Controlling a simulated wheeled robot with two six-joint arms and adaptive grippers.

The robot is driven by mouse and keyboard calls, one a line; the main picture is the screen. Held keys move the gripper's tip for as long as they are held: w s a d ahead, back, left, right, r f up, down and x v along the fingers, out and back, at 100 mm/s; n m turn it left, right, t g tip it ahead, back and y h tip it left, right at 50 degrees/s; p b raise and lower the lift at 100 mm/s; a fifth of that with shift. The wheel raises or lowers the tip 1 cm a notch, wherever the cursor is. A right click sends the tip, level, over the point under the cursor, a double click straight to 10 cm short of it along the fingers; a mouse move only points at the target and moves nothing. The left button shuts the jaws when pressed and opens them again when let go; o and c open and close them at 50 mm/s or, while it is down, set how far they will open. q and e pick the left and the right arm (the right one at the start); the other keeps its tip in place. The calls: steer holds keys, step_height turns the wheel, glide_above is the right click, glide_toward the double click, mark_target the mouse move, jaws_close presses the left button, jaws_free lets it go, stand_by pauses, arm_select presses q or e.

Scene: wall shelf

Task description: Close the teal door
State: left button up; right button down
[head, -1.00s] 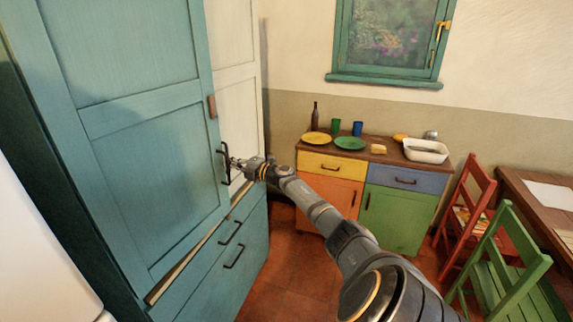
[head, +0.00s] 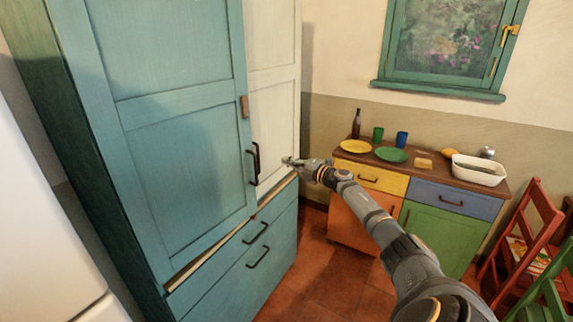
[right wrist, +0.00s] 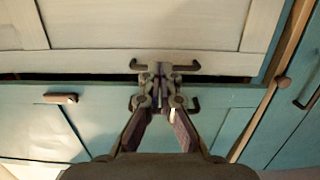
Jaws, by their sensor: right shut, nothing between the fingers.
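The teal door (head: 185,140) is the tall left door of a cupboard, with a dark bar handle (head: 254,163) and a brown block near its free edge. The wrist view shows a narrow dark seam between the teal door (right wrist: 30,130) and the white door (right wrist: 140,25); how far the teal door stands open is hard to tell. My right gripper (head: 288,161) is shut and empty, right of the teal door's handle and apart from it in the head view. In the wrist view it covers part of that handle (right wrist: 190,103). My left gripper is out of view.
Teal drawers (head: 245,275) with dark handles sit below the doors. A low cabinet (head: 440,222) with plates, cups and a bottle stands to the right, near a red chair (head: 522,235). A white appliance (head: 45,240) is at the left. Red floor is clear between.

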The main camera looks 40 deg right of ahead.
steer(key=s+a+r+m+t+p, duration=0.1)
steer(key=s+a+r+m+p, duration=0.2)
steer(key=a+m+p, duration=0.5)
arm_select(q)
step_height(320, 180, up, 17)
steer(key=p, duration=0.9)
arm_select(e)
steer(key=s+a+f+m+g+h, duration=0.1)
steer(key=s+a+f+m+h, duration=0.25)
steer(key=s+m, duration=0.75)
arm_select(q)
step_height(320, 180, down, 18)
steer(key=b, duration=1.8)
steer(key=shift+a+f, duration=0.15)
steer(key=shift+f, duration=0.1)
arm_select(e)
steer(key=w+m, duration=0.1)
steer(key=w, duration=1.4)
